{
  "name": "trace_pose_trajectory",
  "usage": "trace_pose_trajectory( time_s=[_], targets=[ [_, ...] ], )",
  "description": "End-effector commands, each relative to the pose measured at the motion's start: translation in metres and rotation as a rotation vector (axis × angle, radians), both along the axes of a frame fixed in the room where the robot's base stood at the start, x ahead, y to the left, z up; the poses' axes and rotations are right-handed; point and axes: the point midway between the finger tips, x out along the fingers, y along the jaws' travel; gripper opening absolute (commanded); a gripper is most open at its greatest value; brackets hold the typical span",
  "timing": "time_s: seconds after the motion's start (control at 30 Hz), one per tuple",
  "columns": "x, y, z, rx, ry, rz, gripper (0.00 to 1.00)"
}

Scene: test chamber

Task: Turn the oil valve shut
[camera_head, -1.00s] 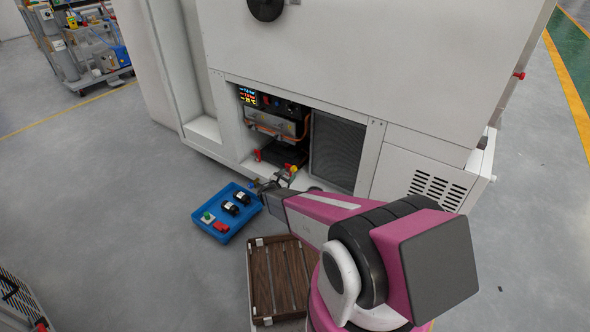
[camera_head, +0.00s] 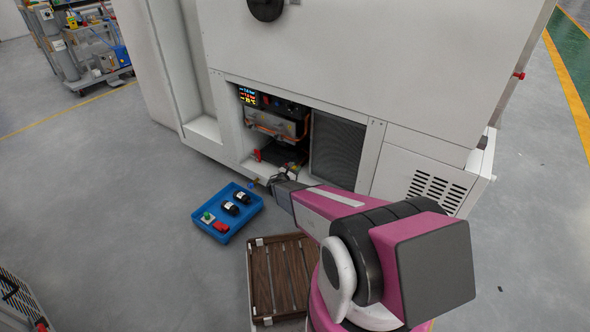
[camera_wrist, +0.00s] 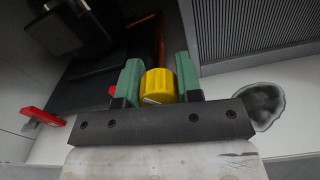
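In the wrist view a ribbed yellow knob (camera_wrist: 158,86) with a pale mark on its face sits between the green fingertips of my gripper (camera_wrist: 159,80). The fingers lie close against both its sides, with no clear gap. A small red part shows just behind the left finger.
A dark, wet-looking stain (camera_wrist: 264,106) lies on the white ledge. A ribbed grille (camera_head: 337,150) is right of the bay. A blue tray (camera_head: 227,211) with several parts and a brown slatted crate (camera_head: 282,278) are on the floor. Open floor lies left.

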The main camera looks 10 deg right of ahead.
Motion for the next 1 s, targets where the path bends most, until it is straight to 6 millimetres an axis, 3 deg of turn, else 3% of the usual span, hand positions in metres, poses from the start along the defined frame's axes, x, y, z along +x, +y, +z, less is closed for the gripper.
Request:
trace_pose_trajectory(
  time_s=[0.47, 1.0],
  targets=[
    [-0.0001, 0.0003, -0.0002, 0.066, -0.066, 0.000, 0.09],
    [0.0000, 0.0007, -0.0001, 0.347, -0.346, 0.000, 0.09]
  ],
)
